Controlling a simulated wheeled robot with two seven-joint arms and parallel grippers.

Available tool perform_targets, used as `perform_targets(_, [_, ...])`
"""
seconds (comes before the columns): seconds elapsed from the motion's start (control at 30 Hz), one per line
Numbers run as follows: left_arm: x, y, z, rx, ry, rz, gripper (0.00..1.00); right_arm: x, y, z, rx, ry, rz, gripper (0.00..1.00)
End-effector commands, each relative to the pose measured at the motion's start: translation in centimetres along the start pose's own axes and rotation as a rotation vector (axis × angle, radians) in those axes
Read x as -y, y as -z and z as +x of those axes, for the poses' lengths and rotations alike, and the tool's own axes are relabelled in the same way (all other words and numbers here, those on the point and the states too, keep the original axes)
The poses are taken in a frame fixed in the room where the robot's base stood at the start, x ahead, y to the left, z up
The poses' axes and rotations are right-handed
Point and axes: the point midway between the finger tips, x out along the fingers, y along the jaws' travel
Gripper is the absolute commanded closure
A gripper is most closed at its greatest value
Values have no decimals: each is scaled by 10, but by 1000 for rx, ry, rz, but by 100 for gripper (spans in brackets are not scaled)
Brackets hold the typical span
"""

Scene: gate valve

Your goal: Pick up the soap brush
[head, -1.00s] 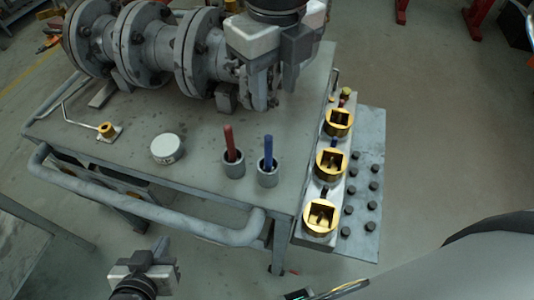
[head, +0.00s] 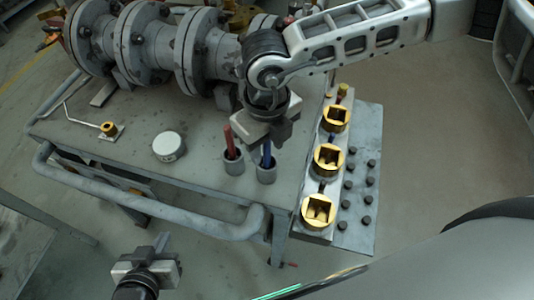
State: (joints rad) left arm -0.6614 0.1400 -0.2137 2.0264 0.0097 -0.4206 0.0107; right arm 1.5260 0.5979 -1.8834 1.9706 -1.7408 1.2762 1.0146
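A red handle (head: 228,140) stands in a grey cup (head: 233,165) on the grey bench. A blue handle (head: 267,157) stands in a second grey cup (head: 267,173) to its right. Either may be the soap brush; any bristles are hidden in the cups. My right gripper (head: 262,146) points down over the blue handle and hides its upper part. I cannot tell whether its fingers touch the handle or how far apart they are. My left gripper (head: 153,247) is at the bottom left, off the bench and away from the cups; its finger gap is unclear.
A round white tin (head: 168,147) sits left of the cups. Brass square-socket fittings (head: 318,211) line the bench's right side. A large flanged grey valve (head: 155,45) fills the back. A grey pipe rail (head: 150,213) runs along the front edge.

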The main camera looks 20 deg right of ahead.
Motion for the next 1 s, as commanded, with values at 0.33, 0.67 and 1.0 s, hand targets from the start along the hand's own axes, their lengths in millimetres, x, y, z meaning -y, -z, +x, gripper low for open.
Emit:
perform_targets(0.33, [1, -4, 1, 10, 2, 0, 100, 0, 0, 2, 1, 0, 0, 88])
perform_targets(0.67, [2, -1, 0, 5, 2, 3, 100, 0, 0, 1, 2, 0, 0, 100])
perform_targets(1.0, [2, -2, 4, -4, 0, 5, 100, 0, -2, -45, 7, -1, 0, 100])
